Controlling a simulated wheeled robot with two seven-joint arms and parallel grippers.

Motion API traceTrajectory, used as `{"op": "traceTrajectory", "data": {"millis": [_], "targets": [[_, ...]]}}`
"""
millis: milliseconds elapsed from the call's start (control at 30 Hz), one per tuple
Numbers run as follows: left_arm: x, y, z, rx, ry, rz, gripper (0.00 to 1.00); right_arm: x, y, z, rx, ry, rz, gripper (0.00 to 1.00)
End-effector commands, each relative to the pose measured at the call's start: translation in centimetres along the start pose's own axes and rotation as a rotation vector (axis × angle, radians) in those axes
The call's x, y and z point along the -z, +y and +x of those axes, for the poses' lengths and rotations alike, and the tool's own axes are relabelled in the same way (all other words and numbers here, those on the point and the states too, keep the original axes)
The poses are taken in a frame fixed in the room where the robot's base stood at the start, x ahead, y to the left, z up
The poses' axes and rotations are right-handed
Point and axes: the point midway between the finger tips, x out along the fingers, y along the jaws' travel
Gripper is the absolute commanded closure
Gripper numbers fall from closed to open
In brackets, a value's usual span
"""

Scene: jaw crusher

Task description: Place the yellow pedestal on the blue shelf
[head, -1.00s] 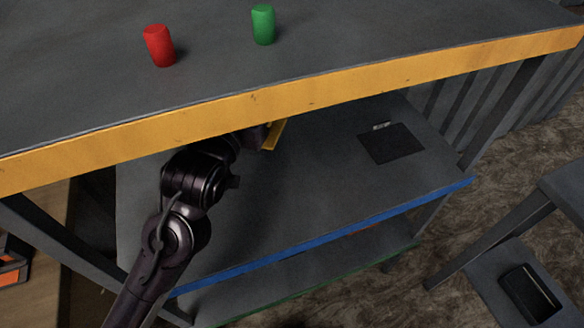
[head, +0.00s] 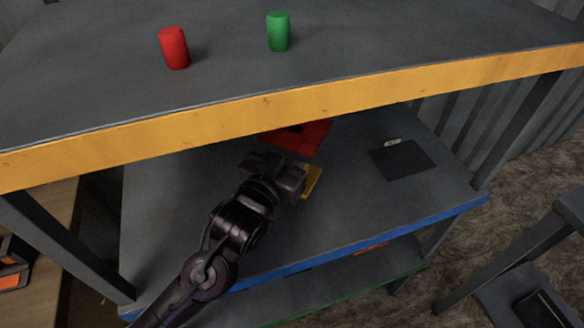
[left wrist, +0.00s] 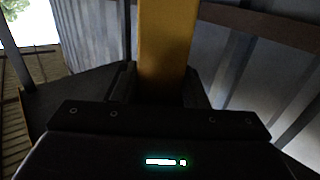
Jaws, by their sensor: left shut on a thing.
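My left gripper (head: 304,180) is over the blue-edged middle shelf (head: 345,210), below the top surface. It is shut on the yellow pedestal (head: 314,181). In the head view, only a small part of the pedestal shows beyond the gripper. I cannot tell whether it touches the shelf. In the left wrist view, the yellow pedestal (left wrist: 168,40) stands tall between the fingers of my gripper (left wrist: 165,85). My right gripper is not in view.
A red object (head: 300,137) lies behind the gripper, partly hidden by the yellow-edged top. A dark flat square (head: 402,159) is on the shelf at right. Red (head: 173,48) and green (head: 278,32) cylinders stand on top. The shelf's middle right is clear.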

Motion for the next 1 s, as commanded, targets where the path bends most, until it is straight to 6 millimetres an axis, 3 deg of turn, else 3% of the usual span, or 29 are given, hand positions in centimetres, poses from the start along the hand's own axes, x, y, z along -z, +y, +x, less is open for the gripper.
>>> {"op": "traceTrajectory", "data": {"millis": [167,500,867,900,1000], "targets": [[-1.1,0.0,0.0,0.0,0.007,-0.001,1.0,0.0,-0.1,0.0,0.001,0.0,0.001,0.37],[-5.1,0.0,0.0,0.0,0.006,-0.001,1.0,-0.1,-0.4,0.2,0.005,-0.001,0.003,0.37],[-5.4,0.0,0.0,0.0,0.007,-0.002,1.0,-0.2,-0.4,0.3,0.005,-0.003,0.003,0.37],[-5.7,0.0,0.0,0.0,0.001,-0.001,0.59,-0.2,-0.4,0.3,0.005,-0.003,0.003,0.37],[-5.7,0.0,0.0,0.0,0.001,-0.001,0.46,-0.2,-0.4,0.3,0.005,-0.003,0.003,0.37]]}}
